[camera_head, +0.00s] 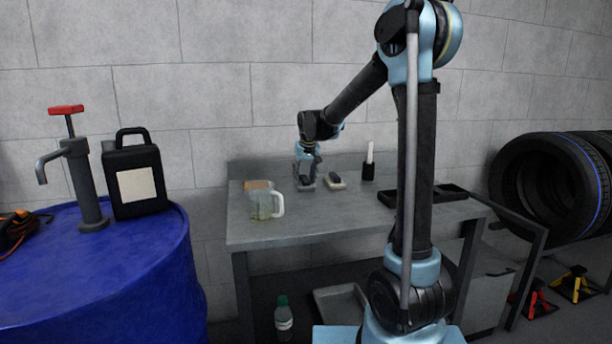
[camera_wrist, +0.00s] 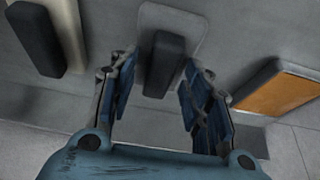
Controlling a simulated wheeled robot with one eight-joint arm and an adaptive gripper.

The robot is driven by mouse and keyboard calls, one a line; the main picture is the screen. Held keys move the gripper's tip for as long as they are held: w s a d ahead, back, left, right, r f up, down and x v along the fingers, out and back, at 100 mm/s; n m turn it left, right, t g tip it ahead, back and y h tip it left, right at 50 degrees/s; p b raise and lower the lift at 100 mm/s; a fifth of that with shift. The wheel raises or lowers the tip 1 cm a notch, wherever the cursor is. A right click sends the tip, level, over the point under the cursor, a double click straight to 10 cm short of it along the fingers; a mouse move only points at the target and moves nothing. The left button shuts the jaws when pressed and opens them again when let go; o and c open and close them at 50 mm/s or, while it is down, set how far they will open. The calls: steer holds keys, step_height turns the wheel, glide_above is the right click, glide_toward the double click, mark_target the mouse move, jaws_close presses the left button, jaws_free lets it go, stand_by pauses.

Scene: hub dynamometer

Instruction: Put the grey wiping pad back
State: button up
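The grey wiping pad (camera_wrist: 184,22) appears in the wrist view as a flat, rounded grey piece with a dark block-shaped grip (camera_wrist: 164,64) on top. It lies on the grey bench at the top middle of that view. My gripper (camera_wrist: 160,78) is open, with one finger on each side of the grip and a visible gap at the left finger. In the head view my gripper (camera_head: 306,160) points down just above the pad (camera_head: 306,187), which is partly hidden by it. I cannot tell whether the fingers touch the grip.
A pale pad (camera_head: 335,185) with a dark grip lies close to the right. An orange-brown topped block (camera_head: 258,185) and a clear jug (camera_head: 264,203) stand left. A black holder (camera_head: 368,172) and a black tray (camera_head: 450,193) are farther right. The bench front (camera_head: 310,225) is clear.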

steer(key=shift+r, duration=0.1)
steer(key=v, duration=1.2)
